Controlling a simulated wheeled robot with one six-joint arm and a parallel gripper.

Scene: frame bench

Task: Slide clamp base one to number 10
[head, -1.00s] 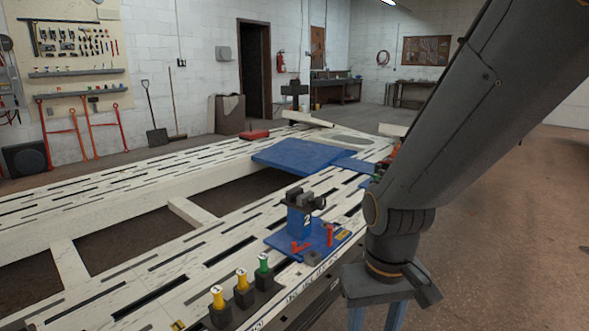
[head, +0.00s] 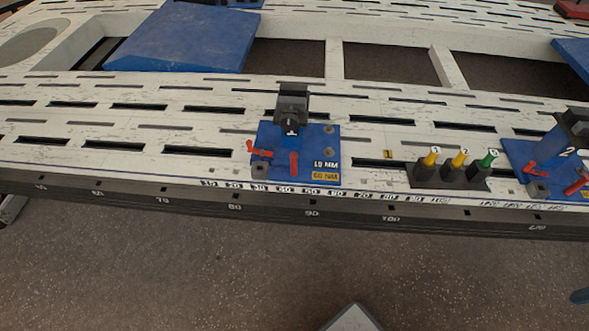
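Clamp base one is a blue plate (head: 322,139) on the slotted white bench, near the middle of the head view. A dark clamp head (head: 291,103) stands on it, with a white mark that looks like a 1. Red levers (head: 294,162) sit at its front, and yellow and white labels at its front right corner. A strip of small number tags (head: 286,190) runs along the bench edge below the plate; the digits are too small to read surely.
Right of base one stands a black holder (head: 449,176) with two yellow-topped pegs and one green-topped peg. Beyond it is clamp base two (head: 526,157), marked 2. A large blue panel (head: 185,38) lies at the back left. The bench surface left of base one is clear.

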